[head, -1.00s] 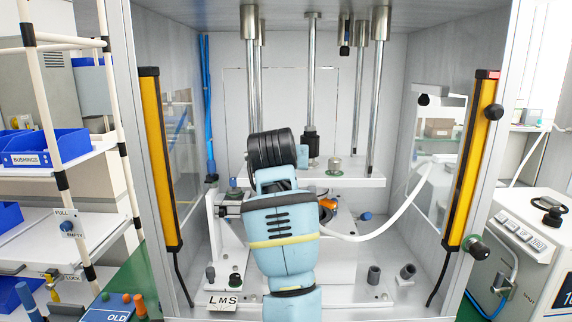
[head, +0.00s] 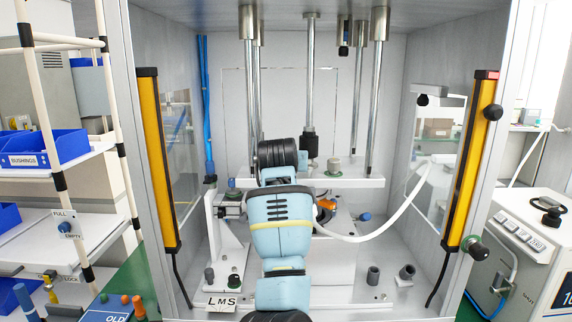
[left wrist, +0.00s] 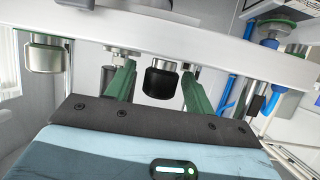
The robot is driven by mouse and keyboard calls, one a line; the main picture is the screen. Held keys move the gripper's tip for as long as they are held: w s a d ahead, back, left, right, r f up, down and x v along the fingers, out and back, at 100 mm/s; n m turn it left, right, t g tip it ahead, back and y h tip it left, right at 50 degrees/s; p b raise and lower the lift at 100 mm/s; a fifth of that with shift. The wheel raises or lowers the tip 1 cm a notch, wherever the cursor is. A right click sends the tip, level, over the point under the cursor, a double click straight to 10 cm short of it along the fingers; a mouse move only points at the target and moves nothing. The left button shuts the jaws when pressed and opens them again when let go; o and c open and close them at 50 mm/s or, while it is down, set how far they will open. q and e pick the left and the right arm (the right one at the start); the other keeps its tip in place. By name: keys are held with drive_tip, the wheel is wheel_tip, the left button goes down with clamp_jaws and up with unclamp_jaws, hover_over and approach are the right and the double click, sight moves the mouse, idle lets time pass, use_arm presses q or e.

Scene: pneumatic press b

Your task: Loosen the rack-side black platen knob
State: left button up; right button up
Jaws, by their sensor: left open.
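The black platen knob (left wrist: 161,80) shows in the left wrist view against the edge of the white platen (left wrist: 230,58). My left gripper (left wrist: 159,72) is open, with one green finger on each side of the knob. Narrow gaps seem to show between knob and fingers; contact cannot be told for sure. In the head view my left wrist hides the knob and fingers, in front of the platen (head: 355,182). A steel knob (left wrist: 45,53) sits apart on the same platen and also shows in the head view (head: 334,166). My right gripper is not in view.
Steel columns (head: 376,105) rise from the platen. A white hose (head: 392,222) curves at the right inside the press. Yellow light-curtain bars (head: 160,160) flank the opening. A rack with blue bins (head: 45,147) stands at the left. Small dark cylinders (head: 373,274) stand on the base.

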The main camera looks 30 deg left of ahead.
use_arm(q)
drive_tip(key=c, duration=1)
drive_tip(key=shift+o, duration=0.2)
drive_tip(key=n+g+y, duration=0.2)
drive_tip(key=n+y, duration=0.1)
drive_tip(key=shift+w+f+n+g+y, duration=0.1)
drive_tip(key=shift+f+n+g+y, duration=0.1)
drive_tip(key=shift+n+g+y, duration=0.1)
drive_tip(key=shift+r+n+g+y+b, duration=0.1)
drive_tip(key=shift+n+g+y+b, duration=0.2)
drive_tip(key=shift+n+g+b, duration=0.15)
